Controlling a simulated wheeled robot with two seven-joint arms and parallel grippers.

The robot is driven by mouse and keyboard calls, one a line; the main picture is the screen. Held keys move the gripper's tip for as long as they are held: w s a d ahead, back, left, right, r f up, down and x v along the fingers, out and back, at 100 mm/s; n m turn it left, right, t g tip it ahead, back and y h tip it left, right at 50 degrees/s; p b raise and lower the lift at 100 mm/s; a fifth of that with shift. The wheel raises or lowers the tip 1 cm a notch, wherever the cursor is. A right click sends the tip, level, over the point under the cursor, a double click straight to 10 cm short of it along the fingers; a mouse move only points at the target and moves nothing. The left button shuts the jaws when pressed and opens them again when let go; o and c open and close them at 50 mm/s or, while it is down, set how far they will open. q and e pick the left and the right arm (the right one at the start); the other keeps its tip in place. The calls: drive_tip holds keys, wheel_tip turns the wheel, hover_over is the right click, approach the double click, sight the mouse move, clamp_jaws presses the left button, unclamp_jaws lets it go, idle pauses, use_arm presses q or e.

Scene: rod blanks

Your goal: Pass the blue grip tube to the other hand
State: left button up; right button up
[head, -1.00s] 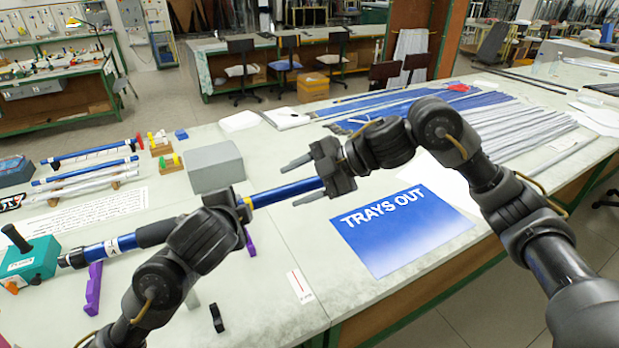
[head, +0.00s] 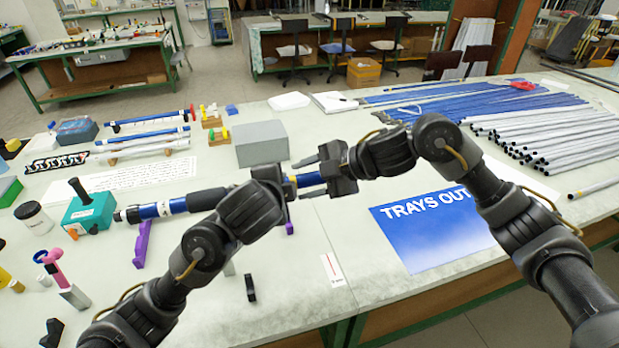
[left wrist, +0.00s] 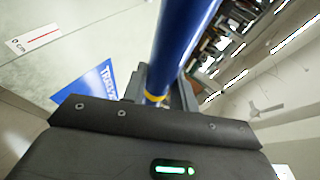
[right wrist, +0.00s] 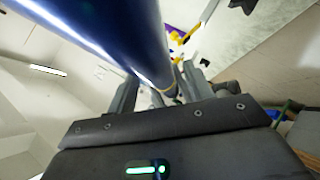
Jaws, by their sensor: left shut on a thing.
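The blue grip tube (head: 310,179) lies nearly level above the table, with a black foam grip (head: 206,200) and a metal-tipped end on the left. My left gripper (head: 284,184) is shut on it near a yellow ring; the left gripper's body hides part of the tube. The tube also shows in the left wrist view (left wrist: 185,40). My right gripper (head: 312,178) is at the tube's right part, with its fingers apart, one on each side of the tube. In the right wrist view the tube (right wrist: 110,35) passes between its fingers, with no clear grip.
Purple rests (head: 141,243) stand below the tube. A teal block with a black handle (head: 90,212) stands by its left end. A grey box (head: 262,143) is behind it. A blue "TRAYS OUT" sheet (head: 430,230) lies bare at right. Many rods (head: 550,130) lie at the back right.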

drive_tip(key=c, duration=0.9)
use_arm(q)
drive_tip(key=o, duration=1.1)
use_arm(e)
drive_tip(key=shift+c, duration=0.4)
use_arm(q)
drive_tip(key=v, duration=0.8)
